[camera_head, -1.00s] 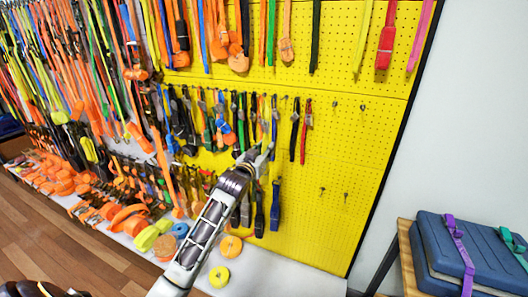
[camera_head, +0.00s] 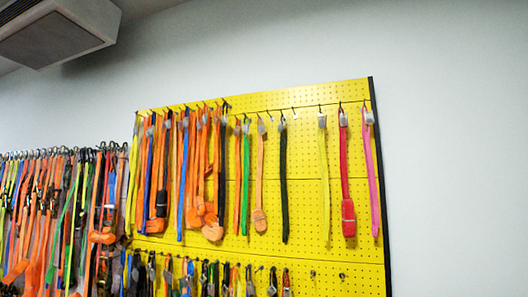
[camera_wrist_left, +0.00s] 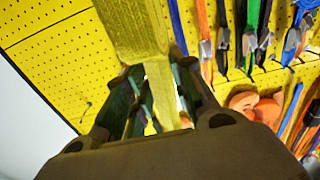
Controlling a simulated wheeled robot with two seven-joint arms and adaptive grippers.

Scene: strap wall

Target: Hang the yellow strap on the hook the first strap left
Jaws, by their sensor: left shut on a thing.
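In the left wrist view, a broad yellow strap (camera_wrist_left: 135,28) runs down from the top edge between the fingers of my left gripper (camera_wrist_left: 155,100). The gripper is shut on it; the strap's upper end is out of frame. A bare hook (camera_wrist_left: 86,109) sticks out of the yellow board left of the gripper. In the head view, another yellow strap (camera_head: 324,180) hangs in the top row, between a black strap and a red one. A bare hook (camera_head: 295,111) shows left of it. Neither gripper is in the head view.
The yellow pegboard (camera_head: 360,245) has bare hooks low on its right side (camera_head: 342,276). Many straps crowd its left part. A red strap (camera_head: 347,180) and a pink strap (camera_head: 373,180) hang near its right edge. A ceiling unit (camera_head: 55,40) is at upper left.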

